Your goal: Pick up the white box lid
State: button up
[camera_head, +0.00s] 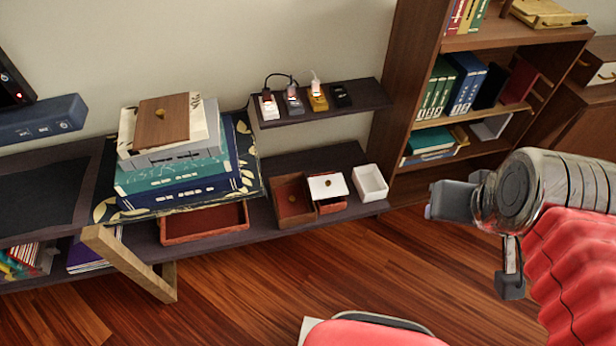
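The white box lid (327,187), with a small gold knob, lies on a reddish-brown box (331,206) on the low dark shelf. The open white box (370,184) stands just to its right, with no lid on it. My gripper (481,238) is on the right of the picture, in front of the shelf and well to the right of the lid. Its two grey fingers are spread apart, with nothing visible between them.
An open brown box (292,200) stands left of the lid. A small upper shelf (345,108) with several little devices hangs above. A book stack (175,175) with a wooden lid (162,122) stands left. Wood floor (270,275) lies clear in front.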

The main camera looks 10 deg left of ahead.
aim_at(333, 186)
jog(key=u, duration=0.35)
jog(key=i, duration=0.6)
jog(key=u, duration=1)
jog(key=i, duration=0.8)
jog(key=u, duration=0.55)
